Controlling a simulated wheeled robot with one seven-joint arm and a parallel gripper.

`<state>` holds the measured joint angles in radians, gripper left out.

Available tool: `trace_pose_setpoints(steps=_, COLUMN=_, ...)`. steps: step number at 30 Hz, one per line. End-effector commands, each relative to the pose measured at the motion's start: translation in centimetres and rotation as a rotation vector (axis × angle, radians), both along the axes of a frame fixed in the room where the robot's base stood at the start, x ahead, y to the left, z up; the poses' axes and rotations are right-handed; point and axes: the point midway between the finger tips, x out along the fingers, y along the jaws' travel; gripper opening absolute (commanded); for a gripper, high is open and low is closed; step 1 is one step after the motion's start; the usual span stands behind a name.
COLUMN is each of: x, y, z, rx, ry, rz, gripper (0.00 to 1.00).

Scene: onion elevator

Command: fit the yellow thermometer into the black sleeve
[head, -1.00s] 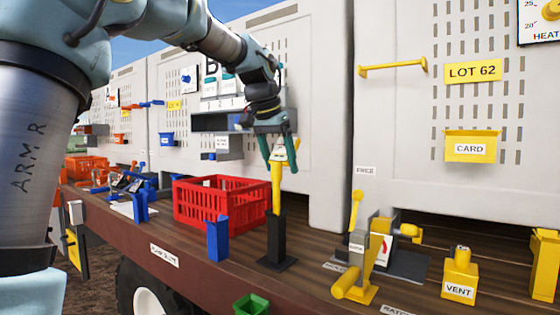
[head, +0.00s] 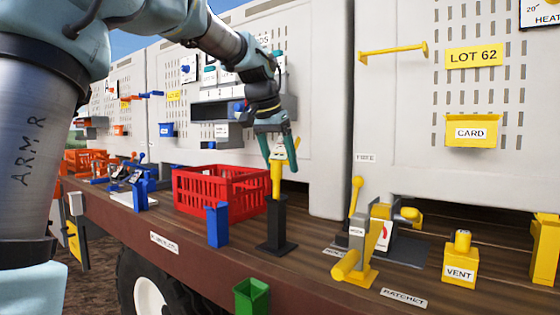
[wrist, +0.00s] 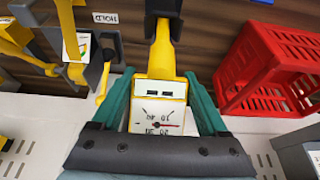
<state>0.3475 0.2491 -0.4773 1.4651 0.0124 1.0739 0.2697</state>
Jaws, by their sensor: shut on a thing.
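My gripper (head: 280,160) is shut on the yellow thermometer (head: 277,182), holding it upright by its head with the stem pointing down. The black sleeve (head: 277,222) stands upright on a flat dark base on the wooden deck, directly below. The stem's lower end meets the sleeve's top and appears to be inside its mouth; how deep is hidden. In the wrist view, the thermometer's white dial (wrist: 158,118) with a red needle sits between my fingers. Its stem runs up to the black sleeve (wrist: 163,6), which is partly cut off by the frame.
A red crate (head: 190,195) stands behind and left of the sleeve, and a blue block (head: 217,225) close on its left. A yellow lever device (head: 355,245) and a VENT block (head: 460,262) stand to the right. A green bin (head: 251,297) is at the front edge.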

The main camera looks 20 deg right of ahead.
Motion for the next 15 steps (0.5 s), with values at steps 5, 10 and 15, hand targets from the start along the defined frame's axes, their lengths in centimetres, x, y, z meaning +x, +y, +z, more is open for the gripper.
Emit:
trace_pose_setpoints(steps=5, x=0.00, y=-0.01, z=0.04, rx=0.000, ry=0.000, rz=0.000, gripper=0.79)
trace_pose_setpoints(steps=10, x=0.01, y=0.00, z=0.04, rx=0.000, ry=0.000, rz=0.000, gripper=0.98)
trace_pose_setpoints(steps=15, x=0.00, y=0.00, z=0.02, rx=0.000, ry=0.000, rz=0.000, gripper=1.00)
